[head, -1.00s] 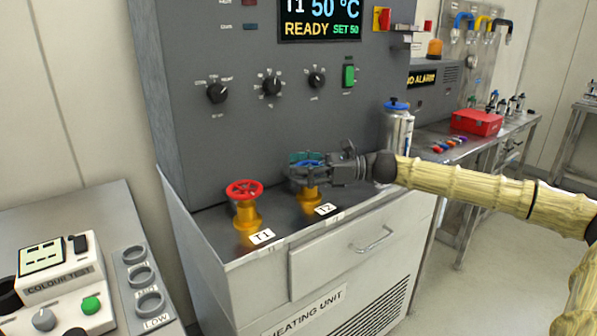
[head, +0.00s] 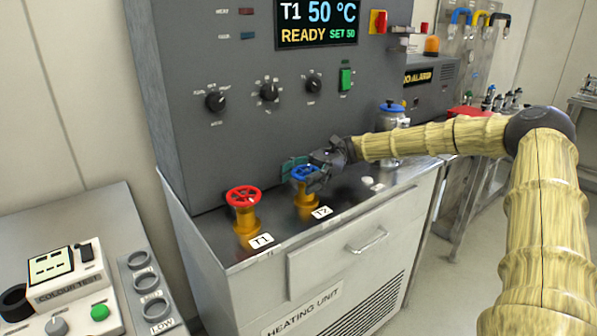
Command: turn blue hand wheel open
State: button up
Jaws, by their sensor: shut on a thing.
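The blue hand wheel (head: 303,173) sits on a yellow valve body (head: 306,203) on the heating unit's steel top, behind the label T2 (head: 321,212). My gripper (head: 306,176) comes in from the right and is shut on the blue wheel. Its fingers and wrist cover part of the rim. A red hand wheel (head: 243,196) on a like yellow body stands to the left, behind the label T1 (head: 261,241), apart from my gripper.
The display (head: 317,22) reads T1 50 °C, READY, SET 50. A grey panel with knobs rises close behind the wheels. A silver flask with a blue cap (head: 391,107) stands to the right, behind my arm. A colour test device (head: 62,283) stands at the left.

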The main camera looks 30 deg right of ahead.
aim_at(301, 175)
jog(key=shift+s+n+g+h+p, duration=0.2)
jog(key=shift+n+g+h+p, duration=0.2)
jog(key=shift+n+g, duration=0.5)
jog(key=shift+f+g, duration=0.15)
jog(key=shift+g, duration=0.35)
jog(key=o, duration=0.8)
notch_tip(301, 175, up, 10)
jog(key=shift+r, duration=0.1)
